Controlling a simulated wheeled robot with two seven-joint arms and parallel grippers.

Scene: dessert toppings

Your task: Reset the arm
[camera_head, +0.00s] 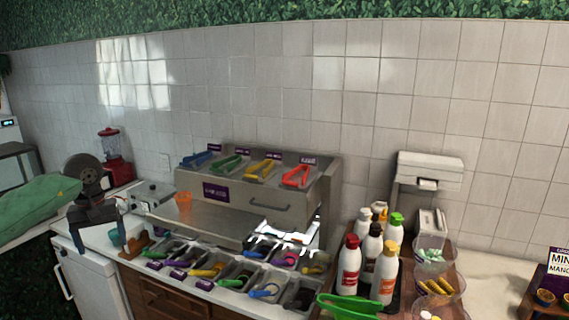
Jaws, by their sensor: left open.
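My left gripper (97,243) shows at the left, below a dark round wrist joint. It points down over a white surface, with its two dark fingers apart and nothing visible between them. A teal cup (117,237) stands close to its right finger. My right gripper is not in view.
Topping bins (235,272) line the counter to the right. Behind them is a steel stand (262,204) with coloured tongs. Sauce bottles (349,267) stand farther right.

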